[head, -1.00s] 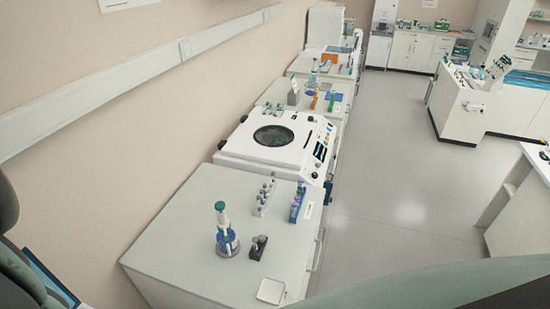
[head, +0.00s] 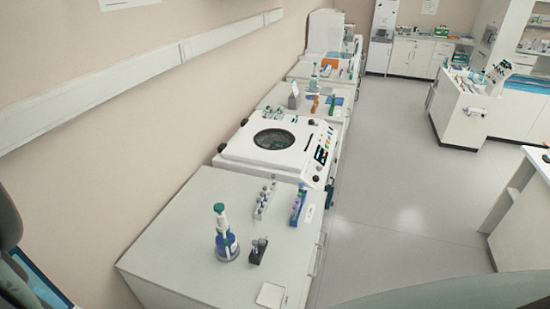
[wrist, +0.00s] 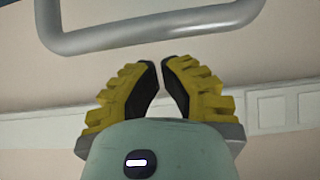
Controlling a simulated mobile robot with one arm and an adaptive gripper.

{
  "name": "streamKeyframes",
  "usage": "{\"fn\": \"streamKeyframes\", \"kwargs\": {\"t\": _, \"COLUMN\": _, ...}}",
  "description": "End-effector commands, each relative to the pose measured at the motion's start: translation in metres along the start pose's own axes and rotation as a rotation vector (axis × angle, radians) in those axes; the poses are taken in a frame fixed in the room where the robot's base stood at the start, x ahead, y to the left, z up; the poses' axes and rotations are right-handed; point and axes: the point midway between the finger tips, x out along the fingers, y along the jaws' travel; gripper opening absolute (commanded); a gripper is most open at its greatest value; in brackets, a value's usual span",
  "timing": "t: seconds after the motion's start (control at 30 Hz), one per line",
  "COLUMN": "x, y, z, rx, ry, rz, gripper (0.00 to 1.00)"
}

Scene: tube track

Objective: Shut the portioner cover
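A white bench machine with a round dark window in its flat lid (head: 240,148) stands along the left wall in the head view. Its lid looks down, and a control panel is on its right side. Farther back, a white device with a tall raised part (head: 323,32) stands on the bench row. I cannot tell for sure which one is the portioner. My gripper (wrist: 161,62) shows in the wrist view with yellow ribbed fingers and dark pads. The fingertips nearly meet with nothing between them. It is apart from both machines.
The near bench (head: 190,220) holds a blue-green bottle (head: 226,240), tube racks (head: 298,205) and a small black holder (head: 258,250). A grey bent tube (wrist: 150,36) crosses the wrist view before a pale wall. The grey floor (head: 400,190) to the right of the benches is clear.

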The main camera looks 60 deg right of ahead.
Motion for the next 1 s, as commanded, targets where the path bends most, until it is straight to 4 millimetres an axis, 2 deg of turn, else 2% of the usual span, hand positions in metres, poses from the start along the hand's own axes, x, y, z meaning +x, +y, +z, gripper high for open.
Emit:
{"fn": "streamKeyframes", "kwargs": {"t": 0.1, "x": -0.013, "y": 0.001, "z": 0.009, "rx": 0.001, "ry": -0.002, "rz": 0.002, "gripper": 0.0}}
{"fn": "streamKeyframes", "kwargs": {"t": 0.4, "x": -0.025, "y": 0.0, "z": 0.027, "rx": 0.0, "ry": -0.001, "rz": 0.0, "gripper": 0.0}}
{"fn": "streamKeyframes", "kwargs": {"t": 1.0, "x": -0.024, "y": 0.0, "z": 0.03, "rx": -0.001, "ry": 0.006, "rz": -0.001, "gripper": 0.0}}
